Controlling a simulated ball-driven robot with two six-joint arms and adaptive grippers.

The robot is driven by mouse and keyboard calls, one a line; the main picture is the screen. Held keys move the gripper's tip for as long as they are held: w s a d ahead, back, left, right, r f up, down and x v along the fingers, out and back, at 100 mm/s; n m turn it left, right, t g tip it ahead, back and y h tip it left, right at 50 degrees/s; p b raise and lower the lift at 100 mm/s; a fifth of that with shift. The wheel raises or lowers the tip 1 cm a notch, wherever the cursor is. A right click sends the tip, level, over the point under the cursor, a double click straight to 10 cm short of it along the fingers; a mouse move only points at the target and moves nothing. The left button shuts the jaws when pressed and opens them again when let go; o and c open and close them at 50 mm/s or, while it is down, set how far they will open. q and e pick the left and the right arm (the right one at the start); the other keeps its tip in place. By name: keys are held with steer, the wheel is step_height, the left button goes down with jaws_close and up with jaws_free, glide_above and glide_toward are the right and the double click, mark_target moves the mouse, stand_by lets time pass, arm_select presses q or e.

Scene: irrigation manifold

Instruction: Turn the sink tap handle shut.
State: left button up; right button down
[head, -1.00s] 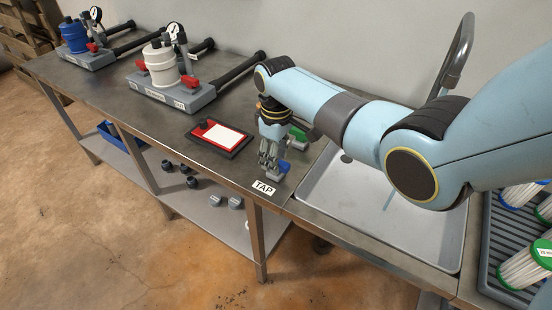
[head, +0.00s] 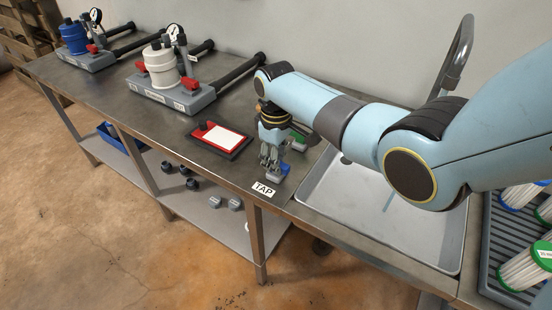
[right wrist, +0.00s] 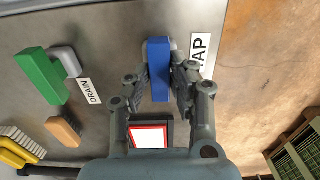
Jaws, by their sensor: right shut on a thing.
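The blue tap handle (head: 284,171) is at the bench's front edge, beside the white TAP label (head: 264,189). In the right wrist view the handle (right wrist: 158,72) stands lengthwise between the two fingers, roughly parallel to the TAP label (right wrist: 201,52). My right gripper (head: 275,166) points down and is shut on the blue handle. In the right wrist view the gripper (right wrist: 159,85) has one finger on each side of it. The fingers hide part of the handle in the head view. My left gripper is not in view.
A green handle (right wrist: 40,75) sits by the DRAIN label (right wrist: 90,91). A red-framed board (head: 221,139) lies left of the gripper. The sink basin (head: 410,228) is to the right, with a thin bluish streak in it. A filter rack (head: 486,262) stands at far right.

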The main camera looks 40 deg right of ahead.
steer(key=m+p, duration=0.2)
steer(key=m, duration=0.1)
steer(key=shift+r+m, duration=0.15)
steer(key=shift+m, duration=0.25)
steer(key=m+p, duration=0.2)
steer(key=m, duration=0.2)
steer(key=m+p, duration=0.1)
steer(key=m, duration=0.4)
steer(key=shift+p, duration=0.3)
steer(key=m, duration=0.4)
steer(key=shift+m+p, duration=0.4)
steer(key=shift+m, duration=0.3)
steer(key=c, duration=1.2)
jaws_free()
steer(key=shift+f, duration=0.2)
